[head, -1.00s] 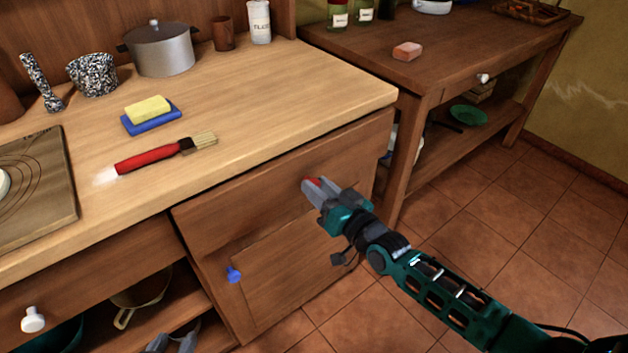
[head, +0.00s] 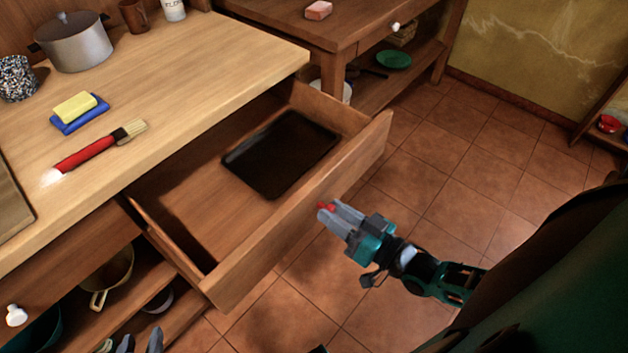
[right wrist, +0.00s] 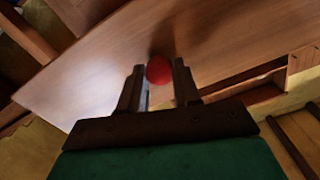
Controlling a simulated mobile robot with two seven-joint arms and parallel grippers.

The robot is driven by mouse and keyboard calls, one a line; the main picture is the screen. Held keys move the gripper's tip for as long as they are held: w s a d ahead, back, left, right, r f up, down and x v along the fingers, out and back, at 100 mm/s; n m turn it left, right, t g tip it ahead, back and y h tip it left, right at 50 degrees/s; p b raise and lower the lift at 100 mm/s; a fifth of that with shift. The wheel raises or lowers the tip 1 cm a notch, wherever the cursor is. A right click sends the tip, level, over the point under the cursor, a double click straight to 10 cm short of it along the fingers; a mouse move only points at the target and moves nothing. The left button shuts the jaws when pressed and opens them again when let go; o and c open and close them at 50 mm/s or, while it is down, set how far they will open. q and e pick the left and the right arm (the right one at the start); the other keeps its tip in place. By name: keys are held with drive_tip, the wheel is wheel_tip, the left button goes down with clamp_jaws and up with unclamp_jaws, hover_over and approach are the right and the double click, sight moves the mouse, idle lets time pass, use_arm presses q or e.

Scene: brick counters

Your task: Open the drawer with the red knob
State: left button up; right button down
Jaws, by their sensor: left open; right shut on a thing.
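The wooden drawer (head: 255,262) under the light counter is pulled well out, its inside showing. Its red knob (head: 325,207) is on the front panel, between the fingers of my right gripper (head: 338,215). In the right wrist view the red knob (right wrist: 159,70) sits between the two dark fingertips (right wrist: 160,88), against the drawer front (right wrist: 215,40). My right gripper is shut on it.
A black tray (head: 280,153) lies in the drawer. A brush (head: 100,150), a sponge (head: 75,107) and a pot (head: 75,42) are on the counter. A white-knobbed drawer (head: 60,270) is at the left. The tiled floor (head: 440,190) at the right is clear.

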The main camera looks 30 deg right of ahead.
drive_tip(key=shift+p+v, duration=0.35)
drive_tip(key=shift+v, duration=1.5)
drive_tip(key=c, duration=0.8)
unclamp_jaws()
drive_tip(key=v, duration=1.3)
